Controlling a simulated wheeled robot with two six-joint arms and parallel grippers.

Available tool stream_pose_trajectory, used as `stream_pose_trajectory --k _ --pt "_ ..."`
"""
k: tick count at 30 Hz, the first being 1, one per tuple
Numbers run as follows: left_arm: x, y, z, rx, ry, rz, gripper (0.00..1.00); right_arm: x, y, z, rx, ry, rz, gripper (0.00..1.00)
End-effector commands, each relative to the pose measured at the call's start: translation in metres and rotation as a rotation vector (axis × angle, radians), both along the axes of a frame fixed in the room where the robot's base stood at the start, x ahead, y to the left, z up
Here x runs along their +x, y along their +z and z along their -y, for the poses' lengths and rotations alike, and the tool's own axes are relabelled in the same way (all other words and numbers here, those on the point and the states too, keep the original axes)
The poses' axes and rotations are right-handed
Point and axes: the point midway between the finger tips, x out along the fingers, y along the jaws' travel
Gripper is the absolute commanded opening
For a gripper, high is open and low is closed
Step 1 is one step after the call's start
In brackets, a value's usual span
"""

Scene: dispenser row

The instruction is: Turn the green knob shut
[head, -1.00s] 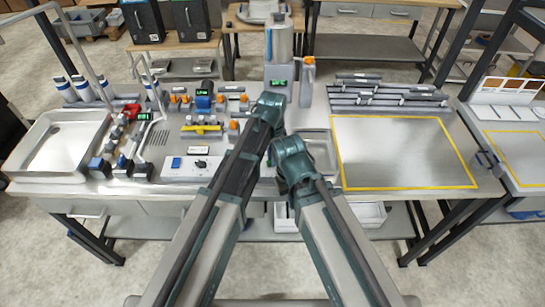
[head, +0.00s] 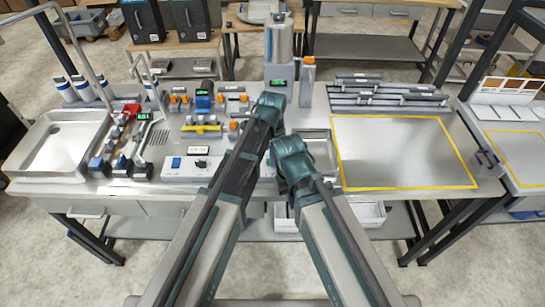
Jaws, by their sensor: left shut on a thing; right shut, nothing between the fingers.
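A steel dispenser (head: 279,45) stands at the back middle of the bench, with a grey lower block and a small green-lit display (head: 278,83). My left gripper (head: 269,103) is in front of the lower part of this dispenser. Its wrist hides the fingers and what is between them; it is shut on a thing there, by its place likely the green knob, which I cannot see. My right gripper (head: 292,150) is lower and nearer, over the front middle of the bench, shut and empty. Its fingertips are hidden by its own wrist.
An orange-capped bottle (head: 307,85) stands just right of the dispenser. A shallow metal tray (head: 321,145) lies behind my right wrist. A yellow-edged plate (head: 400,150) lies clear on the right. Orange-knobbed fittings and a white switch box (head: 187,169) crowd the left, beside a sink (head: 55,150).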

Motion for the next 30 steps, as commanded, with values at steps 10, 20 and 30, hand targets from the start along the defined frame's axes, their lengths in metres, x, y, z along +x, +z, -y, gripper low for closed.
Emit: stream_pose_trajectory --k 10,20,30 --pt "-0.0019 -0.0006 -0.0005 0.001 -0.006 -0.004 0.0 0.0 -0.0006 0.0 0.0 0.0 0.0 0.0" --pt "-0.0009 -0.0003 -0.0002 0.001 -0.005 -0.002 0.49 0.0 -0.0003 0.0 0.0 0.0 0.0 0.0" --pt "-0.0004 0.005 -0.0001 0.0 -0.004 0.0 0.49 0.0 0.005 0.0 0.0 0.0 0.0 0.0"
